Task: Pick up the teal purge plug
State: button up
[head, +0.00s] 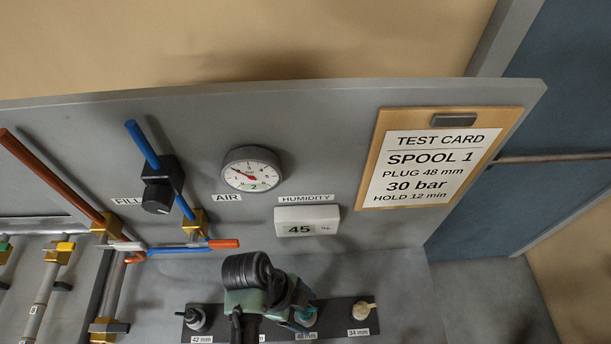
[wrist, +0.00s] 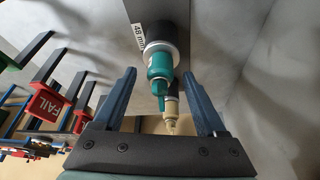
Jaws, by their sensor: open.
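The teal purge plug (wrist: 160,66) shows in the wrist view, with a teal stepped nose, a pale ring and a dark body beside a 48 mm label. My gripper (wrist: 160,74) is open, with one blue finger on each side of the plug in the picture. Gaps show between the plug and both fingers; how deep it sits between them I cannot tell. In the head view the teal plug (head: 307,317) stands on the dark rack behind the 48 mm label, partly hidden by my arm.
A cream plug (head: 361,310) at the 34 mm label stands right of the teal one; it also shows in the wrist view (wrist: 171,112). A dark plug (head: 196,318) stands at the 42 mm label. A red FAIL tag (wrist: 46,103) is at left in the wrist view.

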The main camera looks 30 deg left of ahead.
jog(key=shift+d+f, duration=0.15)
jog(key=shift+f, duration=0.4)
grip_shut()
jog(key=shift+w, duration=0.1)
